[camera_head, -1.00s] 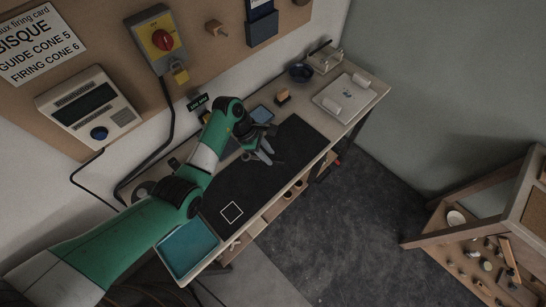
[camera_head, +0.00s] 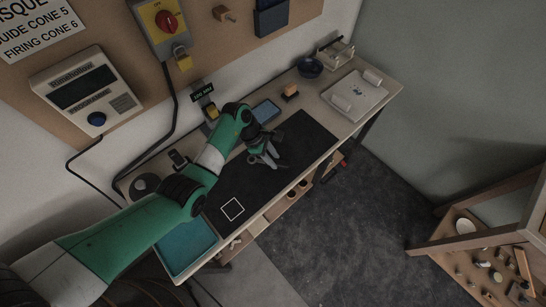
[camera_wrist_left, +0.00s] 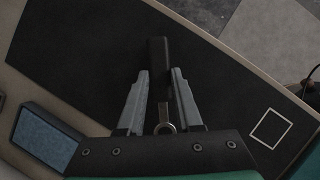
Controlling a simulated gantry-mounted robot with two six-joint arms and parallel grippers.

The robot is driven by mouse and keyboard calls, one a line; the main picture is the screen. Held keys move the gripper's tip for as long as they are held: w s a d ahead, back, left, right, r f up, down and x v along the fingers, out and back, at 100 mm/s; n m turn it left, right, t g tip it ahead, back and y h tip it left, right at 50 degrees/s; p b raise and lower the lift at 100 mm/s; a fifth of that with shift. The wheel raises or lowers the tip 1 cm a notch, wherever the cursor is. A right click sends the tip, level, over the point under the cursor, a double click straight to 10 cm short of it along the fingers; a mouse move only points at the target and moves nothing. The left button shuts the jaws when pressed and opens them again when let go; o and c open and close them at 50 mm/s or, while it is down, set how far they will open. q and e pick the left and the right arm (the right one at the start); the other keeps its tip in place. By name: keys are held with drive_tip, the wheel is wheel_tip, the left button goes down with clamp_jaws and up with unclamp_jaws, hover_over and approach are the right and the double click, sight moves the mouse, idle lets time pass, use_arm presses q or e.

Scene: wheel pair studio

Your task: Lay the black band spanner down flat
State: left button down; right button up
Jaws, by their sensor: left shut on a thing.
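The black band spanner (camera_wrist_left: 158,52) is between the fingers of my left gripper (camera_wrist_left: 160,72) in the left wrist view. Its dark end points away from the wrist, and its metal ring end (camera_wrist_left: 165,128) lies close to the palm. The left gripper is shut on it. In the head view, my left gripper (camera_head: 268,159) is over the black mat (camera_head: 303,138) on the bench. The spanner is too small and dark there to tell its tilt or whether it touches the mat. My right gripper is in neither view.
A white square outline (camera_head: 232,209) marks the mat's near end, beside a teal tray (camera_head: 186,246). A blue-topped block (camera_head: 265,111) stands behind the gripper. A white tray (camera_head: 354,96) and a dark bowl (camera_head: 309,67) are at the far end. Most of the mat is clear.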

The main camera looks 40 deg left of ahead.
use_arm(q)
drive_tip(key=shift+f, duration=0.1)
drive_tip(key=shift+f+b, duration=0.5)
drive_tip(key=c, duration=0.5)
unclamp_jaws()
drive_tip(key=p+v, duration=0.1)
drive_tip(key=v, duration=1)
drive_tip(key=shift+r, duration=0.4)
drive_tip(key=shift+a, duration=0.1)
